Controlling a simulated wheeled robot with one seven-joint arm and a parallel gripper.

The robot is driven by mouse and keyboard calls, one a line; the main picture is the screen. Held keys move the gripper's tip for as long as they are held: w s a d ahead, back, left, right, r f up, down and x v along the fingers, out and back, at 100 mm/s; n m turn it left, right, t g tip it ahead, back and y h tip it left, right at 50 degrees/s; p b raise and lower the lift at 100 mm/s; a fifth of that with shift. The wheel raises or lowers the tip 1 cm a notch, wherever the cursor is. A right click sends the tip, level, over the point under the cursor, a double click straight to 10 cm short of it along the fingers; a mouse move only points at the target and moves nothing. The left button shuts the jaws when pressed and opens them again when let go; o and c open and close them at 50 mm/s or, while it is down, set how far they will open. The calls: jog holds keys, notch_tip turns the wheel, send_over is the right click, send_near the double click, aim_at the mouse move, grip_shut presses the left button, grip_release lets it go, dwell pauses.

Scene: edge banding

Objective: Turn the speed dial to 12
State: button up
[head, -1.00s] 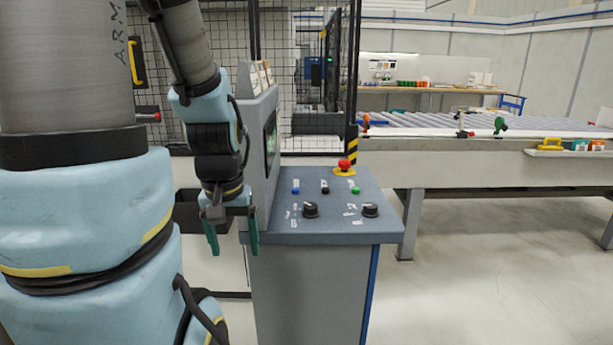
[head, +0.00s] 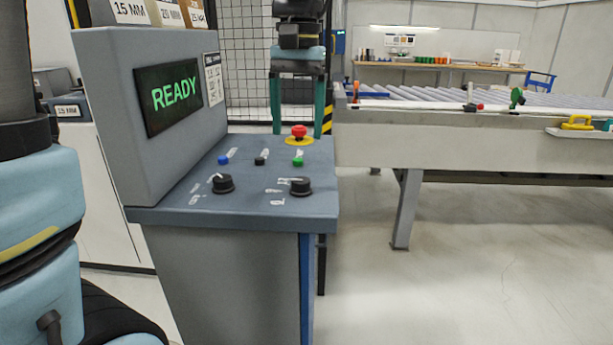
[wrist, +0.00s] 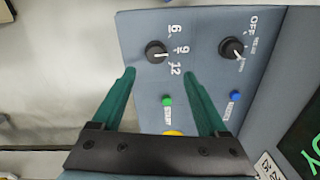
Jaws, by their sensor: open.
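The speed dial (head: 301,187) is the right black knob on the console's sloped panel. In the wrist view the dial (wrist: 156,51) has 6, 9 and 12 printed beside it; its white mark seems to point toward 9, though it is small. My gripper (head: 298,132) is above the far side of the panel, behind the red emergency stop, fingers pointing down. In the wrist view my gripper (wrist: 160,74) has its two green fingers spread with nothing between them. The dial lies beyond the fingertips, untouched.
A second knob (head: 222,184), marked OFF in the wrist view, sits left. Blue (head: 223,160), black (head: 260,161) and green (head: 298,161) controls and the red emergency stop (head: 299,132) lie behind the knobs. The READY screen (head: 168,97) rises left. A roller conveyor (head: 450,95) stands right.

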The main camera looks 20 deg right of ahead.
aim_at(301, 180)
jog(key=f, duration=0.7)
jog(key=f+p, duration=0.1)
jog(key=f, duration=0.2)
jog(key=shift+d+f, duration=0.15)
jog(key=shift+d, duration=0.2)
grip_shut()
